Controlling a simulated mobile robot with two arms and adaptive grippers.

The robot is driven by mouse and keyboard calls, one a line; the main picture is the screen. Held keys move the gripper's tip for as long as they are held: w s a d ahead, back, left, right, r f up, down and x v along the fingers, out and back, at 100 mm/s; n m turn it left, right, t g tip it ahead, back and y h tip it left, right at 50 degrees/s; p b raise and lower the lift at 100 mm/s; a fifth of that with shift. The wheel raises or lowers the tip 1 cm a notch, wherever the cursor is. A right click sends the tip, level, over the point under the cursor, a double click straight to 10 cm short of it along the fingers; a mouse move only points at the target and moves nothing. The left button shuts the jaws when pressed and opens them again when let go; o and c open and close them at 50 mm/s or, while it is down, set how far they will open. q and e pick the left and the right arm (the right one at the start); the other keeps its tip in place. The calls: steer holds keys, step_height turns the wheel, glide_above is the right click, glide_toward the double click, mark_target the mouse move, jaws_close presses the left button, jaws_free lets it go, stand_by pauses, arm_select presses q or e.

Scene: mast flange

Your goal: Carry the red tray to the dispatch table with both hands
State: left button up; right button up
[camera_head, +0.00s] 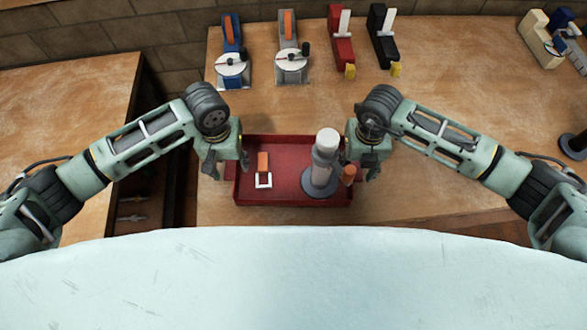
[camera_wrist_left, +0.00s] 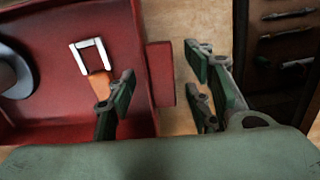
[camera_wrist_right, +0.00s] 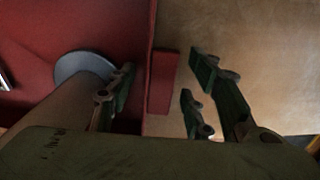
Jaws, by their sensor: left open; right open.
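The red tray (camera_head: 285,187) lies on the wooden table, with low walls. It holds a grey-white post on a round dark base (camera_head: 322,165) at right and an orange-handled piece with a white square frame (camera_head: 263,170) at left. My left gripper (camera_head: 226,168) is open at the tray's left end; in the left wrist view its fingers (camera_wrist_left: 160,95) stand either side of the tray's red end handle (camera_wrist_left: 160,73). My right gripper (camera_head: 360,170) is open at the right end; in the right wrist view its fingers (camera_wrist_right: 160,95) straddle the other red handle (camera_wrist_right: 162,80). Neither visibly grips.
Blue (camera_head: 232,55) and grey (camera_head: 291,50) devices with round dials, and red (camera_head: 342,40) and black (camera_head: 383,37) pieces, stand behind the tray. A cream device (camera_head: 540,35) is at far right. Another wooden table (camera_head: 70,130) is at left, across a gap.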

arm_select(q)
steer(key=shift+f, duration=0.65)
arm_select(e)
steer(key=shift+f, duration=0.65)
arm_select(q)
steer(key=shift+c, duration=0.5)
arm_select(e)
steer(key=shift+c, duration=0.5)
arm_select(q)
jaws_close()
arm_select(e)
jaws_close()
arm_select(q)
steer(key=shift+r, duration=0.1)
